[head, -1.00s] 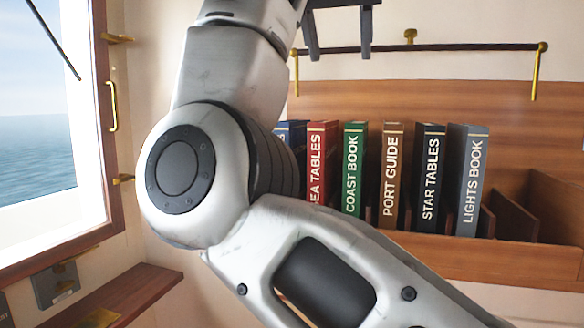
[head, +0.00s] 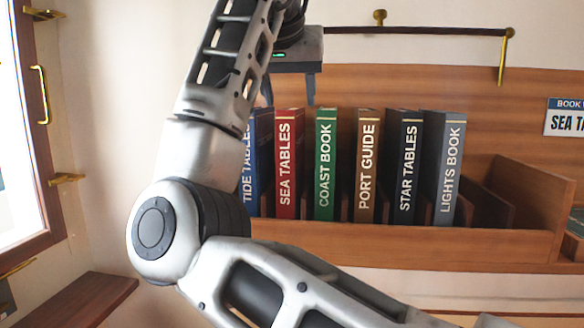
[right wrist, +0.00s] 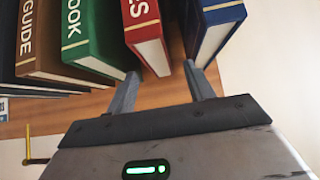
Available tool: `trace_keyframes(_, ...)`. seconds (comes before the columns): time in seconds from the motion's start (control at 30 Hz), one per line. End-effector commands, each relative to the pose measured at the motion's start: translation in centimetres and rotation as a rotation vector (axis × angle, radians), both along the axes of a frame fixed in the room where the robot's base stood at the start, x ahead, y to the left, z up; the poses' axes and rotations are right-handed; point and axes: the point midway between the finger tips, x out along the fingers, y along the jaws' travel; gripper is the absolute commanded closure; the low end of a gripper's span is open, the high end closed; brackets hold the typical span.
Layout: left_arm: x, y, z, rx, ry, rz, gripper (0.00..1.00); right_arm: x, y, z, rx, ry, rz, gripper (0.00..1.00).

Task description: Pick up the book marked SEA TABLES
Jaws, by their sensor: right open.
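The red book marked SEA TABLES (head: 290,165) stands upright in the rack, between the blue TIDE TABLES book (head: 258,165) and the green COAST BOOK (head: 325,165). My right gripper (head: 290,98) is open above the red book, pointing down, one finger on each side of its top. In the right wrist view the red book (right wrist: 149,35) has its end between the two fingertips of the gripper (right wrist: 162,77). Whether the fingers touch any book I cannot tell. My left gripper is not in view.
PORT GUIDE (head: 366,165), STAR TABLES (head: 404,165) and LIGHTS BOOK (head: 449,165) stand to the right in the wooden rack (head: 400,240). Empty slots follow at its right. A rail (head: 430,31) runs above. A window frame (head: 35,130) is at the left.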

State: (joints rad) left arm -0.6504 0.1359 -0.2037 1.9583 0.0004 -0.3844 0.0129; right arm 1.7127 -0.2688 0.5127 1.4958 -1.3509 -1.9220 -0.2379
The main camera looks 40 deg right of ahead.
Motion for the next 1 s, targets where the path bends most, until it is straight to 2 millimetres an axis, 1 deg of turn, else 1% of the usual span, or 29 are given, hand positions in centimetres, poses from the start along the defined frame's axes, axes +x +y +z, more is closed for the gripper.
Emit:
trace_keyframes(0.1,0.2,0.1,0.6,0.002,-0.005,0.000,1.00,0.6,-0.9,-1.5,0.003,0.002,0.000,0.47)
trace_keyframes(0.23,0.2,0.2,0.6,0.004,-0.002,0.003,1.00,1.3,-1.9,-2.8,0.001,0.003,0.000,0.47)
trace_keyframes(0.33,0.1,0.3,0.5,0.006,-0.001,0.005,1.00,1.6,-2.3,-3.3,0.001,0.001,0.000,0.47)
trace_keyframes(0.57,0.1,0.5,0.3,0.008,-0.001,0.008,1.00,1.7,-2.3,-3.4,0.001,0.000,0.001,0.47)
trace_keyframes(0.6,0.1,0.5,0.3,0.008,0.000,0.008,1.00,1.7,-2.3,-3.4,0.001,0.000,0.001,0.58)
trace_keyframes(0.67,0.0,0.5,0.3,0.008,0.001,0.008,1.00,1.7,-2.3,-3.4,0.001,0.001,0.000,0.75)
trace_keyframes(0.7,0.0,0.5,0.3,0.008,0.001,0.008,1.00,1.7,-2.3,-3.4,0.001,0.001,0.000,0.86)
trace_keyframes(0.73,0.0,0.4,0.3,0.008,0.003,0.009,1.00,1.7,-2.3,-3.4,0.001,0.001,0.000,0.95)
trace_keyframes(0.77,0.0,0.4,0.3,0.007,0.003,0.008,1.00,1.7,-2.3,-3.4,0.001,0.001,0.000,1.00)
trace_keyframes(1.0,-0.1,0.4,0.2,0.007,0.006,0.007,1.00,1.6,-2.3,-3.2,-0.002,-0.002,0.000,1.00)
